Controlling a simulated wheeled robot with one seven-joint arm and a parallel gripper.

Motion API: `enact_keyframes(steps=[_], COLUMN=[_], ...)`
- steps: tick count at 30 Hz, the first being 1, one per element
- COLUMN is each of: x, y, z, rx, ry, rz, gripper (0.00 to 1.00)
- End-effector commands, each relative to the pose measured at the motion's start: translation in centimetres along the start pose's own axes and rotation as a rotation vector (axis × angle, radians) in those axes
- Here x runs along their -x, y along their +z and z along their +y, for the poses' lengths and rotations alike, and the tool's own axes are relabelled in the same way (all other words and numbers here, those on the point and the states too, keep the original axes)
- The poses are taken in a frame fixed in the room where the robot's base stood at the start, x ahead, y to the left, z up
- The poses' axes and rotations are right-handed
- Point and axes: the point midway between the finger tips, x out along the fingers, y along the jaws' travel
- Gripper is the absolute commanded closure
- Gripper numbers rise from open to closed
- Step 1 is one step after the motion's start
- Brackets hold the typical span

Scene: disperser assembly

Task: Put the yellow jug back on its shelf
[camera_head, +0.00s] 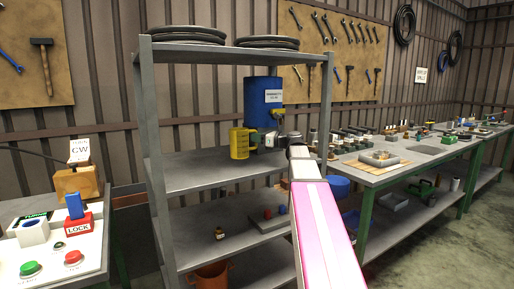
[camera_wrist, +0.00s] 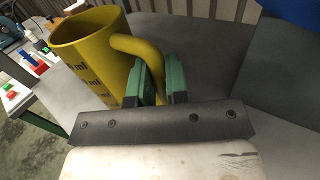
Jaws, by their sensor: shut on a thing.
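The yellow jug (camera_head: 239,144) is in the head view at the grey shelf unit, just left of the blue drum (camera_head: 262,97). In the wrist view the jug (camera_wrist: 92,55) is upright with dark measuring marks, its handle toward my gripper. My gripper (camera_wrist: 160,85) has green fingers and is shut on the jug's handle. In the head view my gripper (camera_head: 268,140) is small and partly hidden by my arm. The shelf board (camera_head: 195,177) lies under the jug. I cannot tell whether the jug's base touches the board.
Benches stand left and right. The shelf left of the jug is clear.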

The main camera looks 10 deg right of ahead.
Motion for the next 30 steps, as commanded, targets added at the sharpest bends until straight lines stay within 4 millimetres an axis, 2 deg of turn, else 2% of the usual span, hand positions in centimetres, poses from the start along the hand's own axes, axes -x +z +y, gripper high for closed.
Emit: enact_keyframes(steps=[4, 12, 23, 24, 25, 30], x=[0.0, 0.1, 0.1, 0.1, 0.1, 0.1], y=[-0.9, -3.9, -4.1, -4.1, -4.1, -4.1], z=[0.1, 0.1, 0.0, 0.0, 0.0, 0.0], rx=[-0.002, -0.003, -0.001, 0.000, 0.000, 0.000], ry=[0.000, 0.000, 0.000, 0.000, 0.000, 0.000], rz=[-0.001, -0.001, -0.001, 0.000, 0.000, 0.000], gripper=[1.00, 1.00, 1.00, 0.72, 0.62, 0.60])
